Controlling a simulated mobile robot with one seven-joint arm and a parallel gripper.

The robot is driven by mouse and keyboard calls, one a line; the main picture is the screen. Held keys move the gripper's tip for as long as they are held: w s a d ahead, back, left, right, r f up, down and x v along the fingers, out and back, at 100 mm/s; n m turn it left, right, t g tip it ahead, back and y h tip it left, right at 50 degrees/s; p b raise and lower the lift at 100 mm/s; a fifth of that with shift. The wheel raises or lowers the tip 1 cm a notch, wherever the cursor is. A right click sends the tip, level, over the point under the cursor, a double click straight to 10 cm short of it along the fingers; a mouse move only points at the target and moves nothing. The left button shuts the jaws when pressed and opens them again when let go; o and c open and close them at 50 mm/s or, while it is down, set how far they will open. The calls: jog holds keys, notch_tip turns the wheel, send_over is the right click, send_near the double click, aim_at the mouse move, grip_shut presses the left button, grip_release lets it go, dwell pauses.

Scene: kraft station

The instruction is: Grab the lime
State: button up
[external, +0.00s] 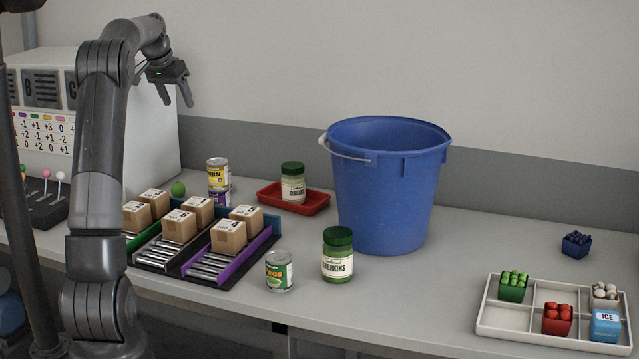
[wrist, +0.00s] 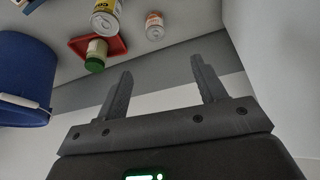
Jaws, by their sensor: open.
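The lime (external: 178,188) is a small green ball on the counter, behind the parcel rollers and left of the stacked cans in the external view. I cannot make it out in the wrist view. My gripper (external: 178,100) is open and empty, high above the counter in front of the back wall, well above the lime. In the wrist view its two fingers (wrist: 161,68) stand wide apart with nothing between them.
Stacked cans (external: 218,175) stand close right of the lime. Small boxes (external: 179,225) sit on rollers in front of it. A red tray (external: 318,203) with a jar and a blue bucket (external: 385,190) stand farther right. A white cabinet (external: 150,130) is at left.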

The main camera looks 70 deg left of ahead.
jog(key=s+a+f, duration=0.3)
jog(key=s+a, duration=0.1)
jog(key=a, duration=0.1)
send_near(175, 184)
jog(key=shift+n, duration=0.3)
jog(key=x, duration=1)
jog(key=shift+w+f, duration=0.15)
jog(key=shift+f, duration=0.25)
jog(key=c, duration=1.1)
